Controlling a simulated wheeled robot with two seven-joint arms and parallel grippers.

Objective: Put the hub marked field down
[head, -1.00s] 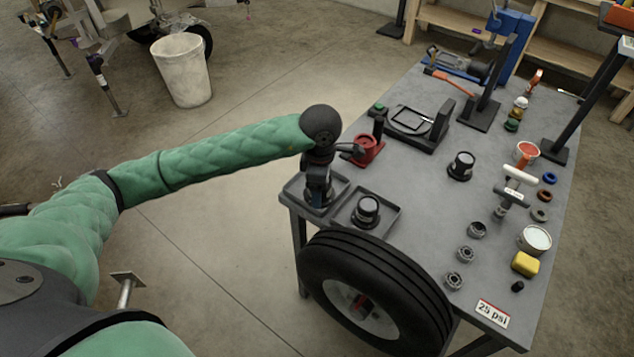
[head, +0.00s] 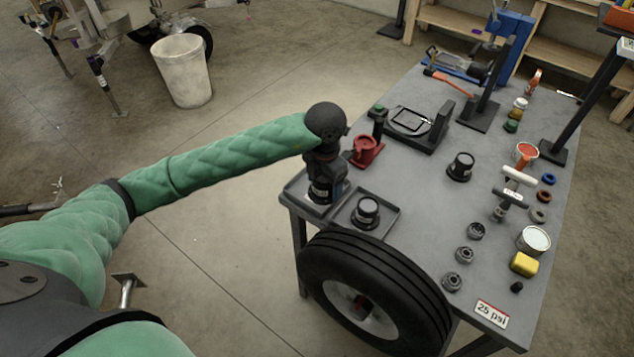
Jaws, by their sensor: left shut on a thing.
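My left gripper (head: 323,180) points down over the left of two shallow grey trays (head: 311,212) at the table's near left corner. It is shut on a dark hub (head: 320,194), which is low in that tray and partly covered by the fingers. I cannot tell whether the hub touches the tray floor, and its marking is not readable. A second black hub (head: 366,209) stands upright in the right tray (head: 386,229). A third black hub (head: 461,165) stands on the open table. My right gripper is not in view.
A red fixture (head: 366,151) and a black stand (head: 418,124) are just behind the trays. A tyre (head: 374,290) leans at the table's front. Bearings, tins and a yellow block (head: 524,263) occupy the right side. The grey tabletop (head: 420,205) is clear in the middle.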

